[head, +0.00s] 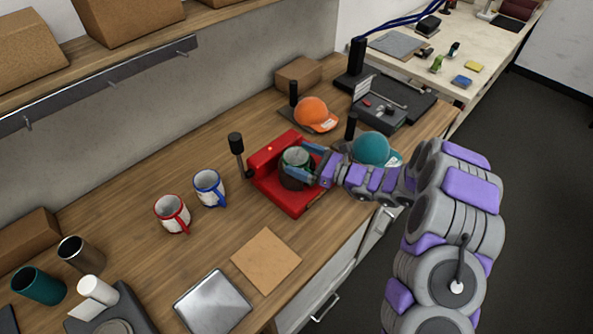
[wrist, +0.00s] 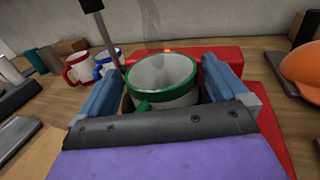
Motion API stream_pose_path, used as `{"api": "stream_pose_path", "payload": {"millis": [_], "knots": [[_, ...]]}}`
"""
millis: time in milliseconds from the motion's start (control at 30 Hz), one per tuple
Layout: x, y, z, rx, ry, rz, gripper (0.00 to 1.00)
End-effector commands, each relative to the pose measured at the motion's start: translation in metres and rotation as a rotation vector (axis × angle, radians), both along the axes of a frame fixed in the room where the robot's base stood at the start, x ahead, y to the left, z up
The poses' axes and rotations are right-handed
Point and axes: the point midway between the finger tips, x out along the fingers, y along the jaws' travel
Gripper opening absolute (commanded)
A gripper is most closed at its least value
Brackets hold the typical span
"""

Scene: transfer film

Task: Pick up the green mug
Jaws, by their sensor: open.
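The green mug is white inside with a green rim and a green handle. In the wrist view the green mug (wrist: 163,75) stands upright between the two blue fingers of my gripper (wrist: 165,85), its handle toward the palm. In the head view the mug (head: 296,157) sits in a red press (head: 262,160) on the wooden workbench. My gripper (head: 308,160) reaches in from the right with its fingers open on both sides of the mug. I cannot tell whether either finger touches it. The mug's lower part is hidden.
A red-handled mug (head: 172,213) and a blue-handled mug (head: 209,188) stand left of the press. An orange cap (head: 314,114) and a teal cap (head: 371,149) lie behind and right, the teal one close to my arm. A cork square (head: 266,261) lies in front.

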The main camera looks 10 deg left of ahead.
Motion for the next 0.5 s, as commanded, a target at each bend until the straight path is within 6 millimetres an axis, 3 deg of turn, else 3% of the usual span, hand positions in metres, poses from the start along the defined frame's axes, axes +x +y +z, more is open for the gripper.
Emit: {"api": "stream_pose_path", "payload": {"millis": [67, 500], "knots": [[0.0003, -0.0019, 0.0004, 0.001, 0.0, -0.001, 0.99], [-0.0002, 0.0036, -0.0014, -0.005, 0.0, 0.001, 0.57]]}}
